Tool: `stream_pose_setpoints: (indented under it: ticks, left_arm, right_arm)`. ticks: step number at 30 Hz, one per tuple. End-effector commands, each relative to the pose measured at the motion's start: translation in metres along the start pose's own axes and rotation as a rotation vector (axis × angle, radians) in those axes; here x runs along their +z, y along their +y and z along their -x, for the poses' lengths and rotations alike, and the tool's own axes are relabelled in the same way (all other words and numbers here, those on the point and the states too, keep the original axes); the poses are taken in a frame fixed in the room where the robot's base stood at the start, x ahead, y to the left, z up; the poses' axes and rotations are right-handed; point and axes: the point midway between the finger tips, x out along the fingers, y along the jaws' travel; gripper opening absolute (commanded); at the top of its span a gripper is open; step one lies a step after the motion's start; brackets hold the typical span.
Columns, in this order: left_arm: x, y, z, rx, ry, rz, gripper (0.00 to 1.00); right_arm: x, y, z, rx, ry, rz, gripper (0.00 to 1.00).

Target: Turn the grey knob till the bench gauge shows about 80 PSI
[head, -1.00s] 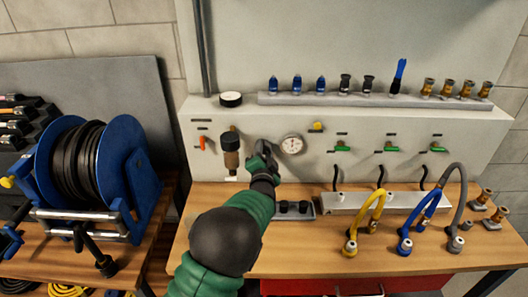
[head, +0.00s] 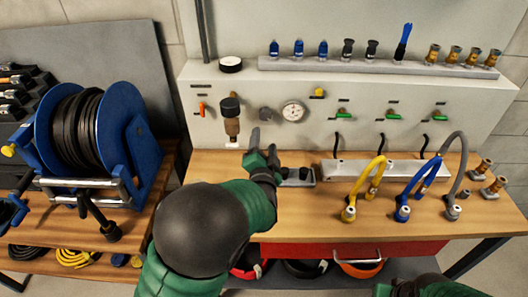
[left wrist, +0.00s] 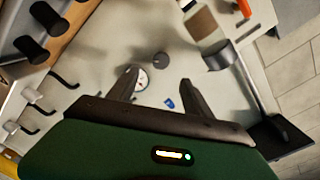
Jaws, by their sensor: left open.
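The round grey knob (head: 265,114) is on the front of the pale panel, just left of the white-faced bench gauge (head: 293,111). The gauge's needle is too small to read. My left gripper (head: 264,142) is open and empty, below and in front of the knob, apart from it. In the left wrist view the knob (left wrist: 161,60) shows beyond the gap between my open fingers (left wrist: 158,77). The gauge (left wrist: 142,80) is partly covered by one finger there. My right arm shows only at the bottom edge of the head view; its gripper is out of view.
A brown cylinder with a black cap (head: 231,118) stands out from the panel left of the knob. A small grey tray (head: 302,183) lies on the bench near my left gripper. Yellow, blue and grey hoses (head: 360,185) arch on the right. A blue hose reel (head: 140,150) stands left.

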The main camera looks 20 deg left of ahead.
Motion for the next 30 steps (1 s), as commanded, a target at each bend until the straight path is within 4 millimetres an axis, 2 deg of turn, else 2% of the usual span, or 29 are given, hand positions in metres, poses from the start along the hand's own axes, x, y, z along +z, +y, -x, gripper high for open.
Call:
stream_pose_setpoints:
  ticks: [3,7,23,27,29,30]
  left_arm:
    - [-0.001,0.001,0.026,0.003,0.002,-0.001,0.59]
    - [0.0,0.001,0.04,0.001,0.001,-0.001,0.59]
    - [0.002,0.002,0.043,0.018,-0.008,0.013,0.59]
    - [0.023,0.022,0.053,0.222,-0.11,0.177,0.59]
    - [0.039,0.038,0.071,0.368,-0.208,0.291,0.59]
    - [0.052,0.048,0.089,0.466,-0.295,0.365,0.59]
  right_arm:
    - [0.0,0.0,0.0,0.0,0.0,0.0,0.56]
    - [0.0,0.0,0.001,0.0,0.0,0.0,0.56]
    - [-0.001,0.0,0.002,0.0,0.0,0.0,0.56]
    - [-0.003,0.0,0.012,0.0,0.0,0.0,0.56]
    - [-0.004,0.0,0.018,0.0,0.0,0.0,0.56]
    - [-0.005,0.0,0.023,0.0,0.0,0.0,0.56]
